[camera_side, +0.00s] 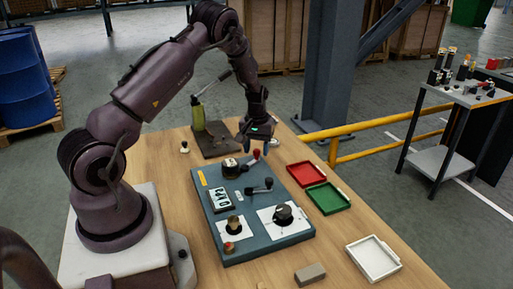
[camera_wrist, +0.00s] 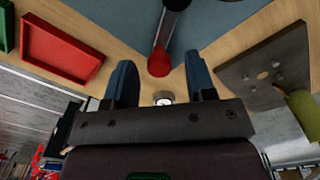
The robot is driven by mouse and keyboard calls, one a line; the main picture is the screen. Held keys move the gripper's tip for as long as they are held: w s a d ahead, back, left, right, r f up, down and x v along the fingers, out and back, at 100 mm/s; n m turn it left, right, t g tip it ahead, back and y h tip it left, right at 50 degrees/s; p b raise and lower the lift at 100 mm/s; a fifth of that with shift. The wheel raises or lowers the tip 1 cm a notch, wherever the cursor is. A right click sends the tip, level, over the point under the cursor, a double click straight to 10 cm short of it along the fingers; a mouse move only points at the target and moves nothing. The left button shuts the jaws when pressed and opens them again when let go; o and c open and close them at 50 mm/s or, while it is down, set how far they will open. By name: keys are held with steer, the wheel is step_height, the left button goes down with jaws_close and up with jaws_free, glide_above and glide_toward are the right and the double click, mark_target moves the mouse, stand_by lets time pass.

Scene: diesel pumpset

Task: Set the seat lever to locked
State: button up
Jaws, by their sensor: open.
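A lever with a red knob (camera_side: 256,154) stands at the back edge of the blue-grey panel (camera_side: 212,200). In the wrist view the red knob (camera_wrist: 160,63) and its dark rod lie between the two fingers, just beyond their tips. My gripper (camera_side: 256,143) is open above and close to this knob; the wrist view shows both blue fingers (camera_wrist: 161,78) apart with nothing gripped. A second lever with a dark arm (camera_side: 260,189) is on the panel nearer the middle. No readable label tells which lever is the seat lever, and the locked mark cannot be made out.
A red tray (camera_side: 306,174) and a green tray (camera_side: 328,198) lie right of the panel. A dark plate with a green upright part (camera_side: 198,115) stands behind. Round knobs sit on the panel.

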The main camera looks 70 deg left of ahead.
mark_target(256, 150)
step_height(256, 150, up, 13)
stand_by(0.3)
steer(key=shift+f, duration=0.15)
steer(key=s+d+r+m+t, duration=0.2)
steer(key=s+d+r+m, duration=0.3)
steer(key=d, duration=0.8)
steer(key=s+d+r+m+t, duration=0.3)
steer(key=s+d+r+m, duration=0.2)
steer(key=s+d+r, duration=0.6)
steer(key=s+d, duration=0.2)
steer(key=d, duration=0.1)
steer(key=shift+r+m+t, duration=0.15)
steer(key=shift+m+t, duration=0.15)
steer(key=shift+m, duration=0.1)
